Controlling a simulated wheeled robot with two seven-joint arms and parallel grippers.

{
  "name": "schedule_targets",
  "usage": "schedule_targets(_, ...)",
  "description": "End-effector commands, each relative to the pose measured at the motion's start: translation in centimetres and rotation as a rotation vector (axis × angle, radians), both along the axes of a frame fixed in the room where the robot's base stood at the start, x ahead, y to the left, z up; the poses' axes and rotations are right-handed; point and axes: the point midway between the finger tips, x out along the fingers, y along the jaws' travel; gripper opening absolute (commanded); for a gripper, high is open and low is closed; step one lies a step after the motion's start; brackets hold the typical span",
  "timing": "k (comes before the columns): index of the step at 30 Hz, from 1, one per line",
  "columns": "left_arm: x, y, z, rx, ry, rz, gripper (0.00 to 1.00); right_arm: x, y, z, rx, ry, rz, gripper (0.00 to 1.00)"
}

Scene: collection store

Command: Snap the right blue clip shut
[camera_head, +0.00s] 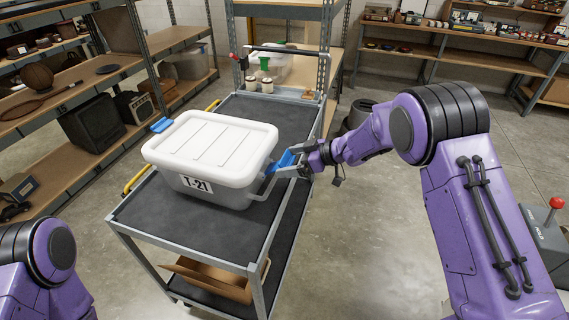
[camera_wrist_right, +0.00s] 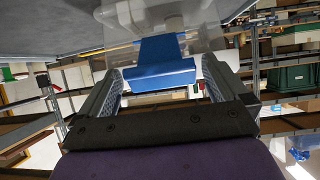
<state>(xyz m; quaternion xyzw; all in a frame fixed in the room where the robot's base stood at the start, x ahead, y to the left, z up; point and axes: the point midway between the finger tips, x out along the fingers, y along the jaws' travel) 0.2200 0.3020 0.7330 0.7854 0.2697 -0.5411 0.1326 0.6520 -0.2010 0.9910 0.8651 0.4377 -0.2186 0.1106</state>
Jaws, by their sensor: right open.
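A clear storage box (camera_head: 215,188) with a white lid (camera_head: 212,148) and a "T-21" label stands on a cart. The right blue clip (camera_head: 286,160) sticks out and up from the box's right end. The left blue clip (camera_head: 161,125) sticks out at the other end. My right gripper (camera_head: 277,171) is at the right clip, its fingers reaching toward the box. In the right wrist view the right gripper (camera_wrist_right: 165,90) is open, with the blue clip (camera_wrist_right: 163,72) between its fingers; I cannot tell whether they touch. My left arm shows at lower left, but its gripper is out of view.
The cart's dark top (camera_head: 150,209) has free room in front of and behind the box. A cardboard box (camera_head: 217,281) lies on the lower shelf. Shelving (camera_head: 88,120) lines the left side.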

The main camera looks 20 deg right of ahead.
Motion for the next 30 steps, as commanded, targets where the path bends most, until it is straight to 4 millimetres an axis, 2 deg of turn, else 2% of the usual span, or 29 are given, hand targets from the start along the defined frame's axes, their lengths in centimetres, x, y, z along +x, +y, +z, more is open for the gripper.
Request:
schedule_targets(3, 0.0, 0.0, -1.1, 0.000, 0.000, 0.000, 0.57, -1.5, -2.2, 1.2, 0.002, -0.003, -0.004, 1.00)
schedule_targets(9, 0.0, 0.0, -1.8, 0.000, 0.000, 0.000, 0.57, -3.5, -4.9, 3.2, 0.001, -0.002, -0.001, 1.00)
schedule_targets(19, 0.0, 0.0, -1.8, 0.000, 0.000, 0.000, 0.57, -4.1, -5.6, 3.8, 0.001, -0.001, 0.000, 1.00)
schedule_targets(20, 0.0, 0.0, -1.8, 0.000, 0.000, 0.000, 0.57, -4.1, -5.6, 3.8, 0.002, -0.001, 0.000, 0.97)
schedule_targets(22, 0.0, 0.0, -1.8, 0.000, 0.000, 0.000, 0.57, -4.2, -5.4, 3.3, 0.012, 0.004, -0.008, 0.74)
schedule_targets(23, 0.0, 0.0, -1.9, 0.000, 0.000, 0.000, 0.57, -4.3, -5.2, 2.7, 0.025, 0.012, -0.019, 0.64)
schedule_targets(24, 0.0, 0.0, -2.0, 0.000, 0.000, 0.000, 0.57, -4.5, -4.8, 1.5, 0.056, 0.026, -0.046, 0.51)
schedule_targets(26, 0.0, 0.0, -2.3, 0.000, 0.000, 0.000, 0.57, -5.1, -4.0, -1.4, 0.126, 0.061, -0.124, 0.32)
schedule_targets(27, 0.0, 0.0, -2.5, 0.000, 0.000, 0.000, 0.57, -5.9, -3.5, -4.1, 0.181, 0.098, -0.202, 0.19)
schedule_targets(29, 0.0, 0.0, -2.9, 0.000, 0.000, 0.000, 0.57, -7.9, -3.1, -9.1, 0.254, 0.170, -0.362, 0.00)
schedule_targets(30, 0.0, 0.0, -3.1, 0.000, 0.000, 0.000, 0.57, -9.8, -3.1, -12.7, 0.284, 0.226, -0.489, 0.00)
